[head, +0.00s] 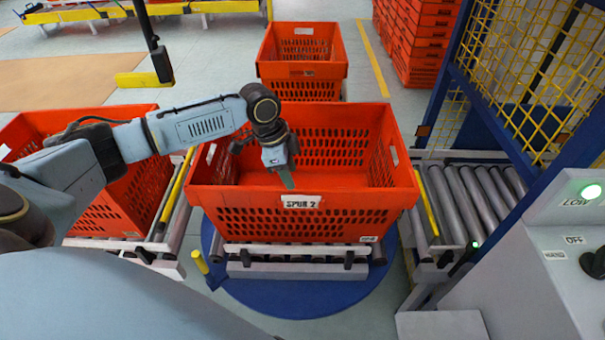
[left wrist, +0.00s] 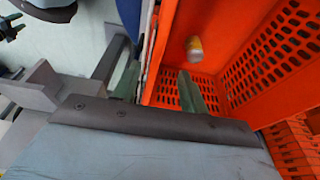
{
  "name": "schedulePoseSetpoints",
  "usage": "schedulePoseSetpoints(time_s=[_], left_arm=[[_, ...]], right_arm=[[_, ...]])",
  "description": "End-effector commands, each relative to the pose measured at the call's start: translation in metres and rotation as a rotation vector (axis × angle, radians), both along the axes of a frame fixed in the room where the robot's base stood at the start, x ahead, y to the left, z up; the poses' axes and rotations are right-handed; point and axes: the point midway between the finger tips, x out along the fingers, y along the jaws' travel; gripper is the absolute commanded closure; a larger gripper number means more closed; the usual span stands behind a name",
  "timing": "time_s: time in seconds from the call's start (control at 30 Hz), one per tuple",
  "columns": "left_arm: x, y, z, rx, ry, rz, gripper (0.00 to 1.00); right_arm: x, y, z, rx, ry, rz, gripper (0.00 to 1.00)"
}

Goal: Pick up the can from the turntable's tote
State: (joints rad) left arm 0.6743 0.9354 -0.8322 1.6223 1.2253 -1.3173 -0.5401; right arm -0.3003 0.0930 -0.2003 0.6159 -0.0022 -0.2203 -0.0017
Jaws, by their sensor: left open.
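The orange tote (head: 300,216) labelled SPUR 2 stands on rollers on the blue round turntable (head: 300,298). My left gripper (head: 287,180) hangs at the tote's near rim, fingers pointing down. A small can (left wrist: 194,49), yellowish with a pale end, lies inside the tote in that view, beyond the fingertips. The can is hidden in the head view behind the tote's front wall.
Another orange tote (head: 118,205) stands left on a conveyor, and one (head: 302,52) stands behind. An empty roller conveyor (head: 478,198) and a blue post with yellow mesh (head: 530,60) are at the right. A grey control box (head: 550,260) stands front right.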

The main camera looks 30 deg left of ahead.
Motion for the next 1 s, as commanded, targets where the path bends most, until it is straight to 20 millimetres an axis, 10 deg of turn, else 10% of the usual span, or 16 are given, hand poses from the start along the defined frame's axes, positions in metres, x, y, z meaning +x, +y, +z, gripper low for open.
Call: schedulePoseSetpoints(time_s=[0.7,1.0], left_arm=[[0.014,-0.03,-0.084,0.0,0.0,0.001,0.57],[0.015,-0.031,-0.087,0.001,-0.002,0.001,0.58]], right_arm=[[0.003,-0.03,-0.019,-0.039,-0.002,0.014,0.56],[0.005,-0.033,-0.019,-0.044,-0.004,0.015,0.56]])
